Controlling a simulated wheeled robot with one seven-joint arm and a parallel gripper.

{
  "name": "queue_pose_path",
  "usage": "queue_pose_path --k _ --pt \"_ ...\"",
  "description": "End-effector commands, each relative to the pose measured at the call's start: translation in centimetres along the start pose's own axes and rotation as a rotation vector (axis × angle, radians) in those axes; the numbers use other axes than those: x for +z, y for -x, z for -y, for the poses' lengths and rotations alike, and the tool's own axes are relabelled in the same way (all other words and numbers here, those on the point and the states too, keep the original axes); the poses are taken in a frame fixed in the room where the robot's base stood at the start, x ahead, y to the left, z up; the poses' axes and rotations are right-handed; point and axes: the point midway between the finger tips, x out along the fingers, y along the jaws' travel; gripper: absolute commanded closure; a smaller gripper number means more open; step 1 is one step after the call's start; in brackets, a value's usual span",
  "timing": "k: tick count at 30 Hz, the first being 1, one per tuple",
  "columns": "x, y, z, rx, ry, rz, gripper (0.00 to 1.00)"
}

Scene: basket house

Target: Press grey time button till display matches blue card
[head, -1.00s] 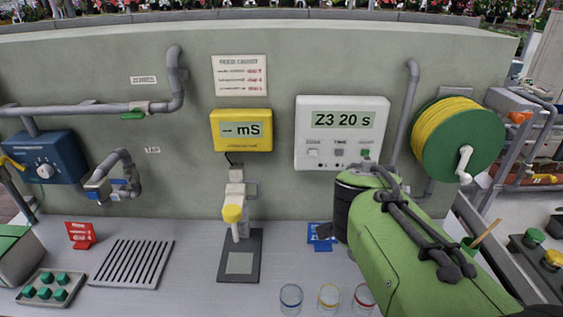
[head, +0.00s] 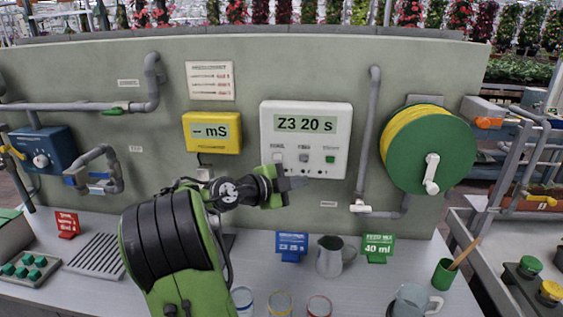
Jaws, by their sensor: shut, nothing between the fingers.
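The white control box (head: 340,113) hangs on the grey wall, and its display (head: 306,124) reads "Z3 20 s". Below the display are a pale left button, the grey time button (head: 303,158) in the middle and a green button (head: 330,160) on the right. The blue card (head: 291,247) stands on the bench below; its small text seems to read "Z3 25 s". My gripper (head: 304,183) is shut and empty, pointing right, just below the time button in the picture. I cannot tell its distance from the box.
A yellow meter (head: 212,132) hangs left of the box, and a vertical pipe (head: 370,130) and green hose reel (head: 430,150) are right. A metal jug (head: 330,257), green card (head: 378,247), mug (head: 413,300) and several coloured-rim cups stand on the bench.

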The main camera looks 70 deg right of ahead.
Motion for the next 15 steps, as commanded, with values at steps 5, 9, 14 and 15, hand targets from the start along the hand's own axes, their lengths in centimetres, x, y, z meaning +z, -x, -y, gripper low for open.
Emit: queue_pose_path --k 5,9,14,15 --pt "0.0 0.0 0.1 0.0 0.001 0.001 1.0" --pt "0.1 -0.1 0.3 0.001 0.002 0.001 1.0" --pt "0.8 -1.4 1.6 0.001 0.004 0.0 1.0" --pt "1.1 -1.8 1.9 0.002 0.005 -0.001 1.0"
